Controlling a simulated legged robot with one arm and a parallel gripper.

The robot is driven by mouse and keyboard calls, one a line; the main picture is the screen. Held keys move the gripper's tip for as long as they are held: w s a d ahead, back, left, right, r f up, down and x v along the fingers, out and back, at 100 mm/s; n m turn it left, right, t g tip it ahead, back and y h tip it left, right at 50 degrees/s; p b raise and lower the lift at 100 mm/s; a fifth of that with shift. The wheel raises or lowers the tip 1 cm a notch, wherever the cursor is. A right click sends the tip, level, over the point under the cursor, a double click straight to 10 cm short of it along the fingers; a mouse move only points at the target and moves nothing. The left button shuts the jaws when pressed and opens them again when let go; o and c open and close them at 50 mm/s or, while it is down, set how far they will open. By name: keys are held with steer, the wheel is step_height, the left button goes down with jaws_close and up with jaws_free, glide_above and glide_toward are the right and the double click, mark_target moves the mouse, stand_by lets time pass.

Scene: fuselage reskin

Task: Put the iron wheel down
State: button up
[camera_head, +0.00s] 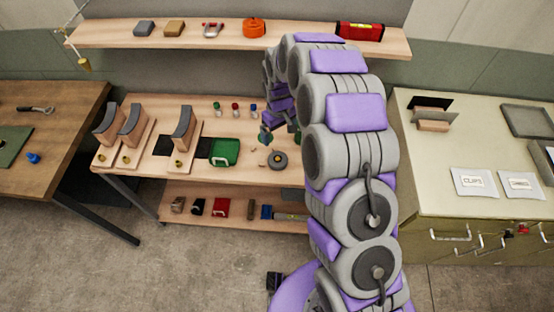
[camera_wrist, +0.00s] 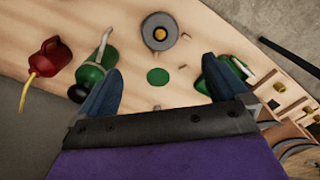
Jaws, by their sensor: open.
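The iron wheel (camera_head: 277,160), a dark grey disc with a yellow centre, lies flat near the front edge of the middle wooden bench. In the wrist view the wheel (camera_wrist: 173,22) rests on the wood, beyond my fingertips and apart from them. My gripper (camera_wrist: 160,76) is open, its two dark blue fingers spread with nothing held between them. A small green disc (camera_wrist: 157,76) shows on the bench between the fingers. In the head view my gripper is behind the wheel, small and partly hidden by my arm.
A green case (camera_head: 224,152) lies left of the wheel. A green box (camera_wrist: 224,75) is beside the right finger. A shelf (camera_head: 200,36) runs above the bench.

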steer(key=b, duration=0.1)
glide_above(278, 158)
steer(key=f, duration=1)
steer(key=shift+s+a+f, duration=0.1)
steer(key=shift+s+f, duration=0.2)
steer(key=shift+f, duration=0.1)
steer(key=f, duration=0.3)
steer(key=f+b, duration=0.1)
steer(key=f, duration=0.1)
steer(key=shift+w+f, duration=0.2)
steer(key=shift+f, duration=0.2)
steer(key=shift+c, duration=0.4)
steer(key=c, duration=0.4)
steer(key=shift+r, duration=0.1)
steer(key=c, duration=1.1)
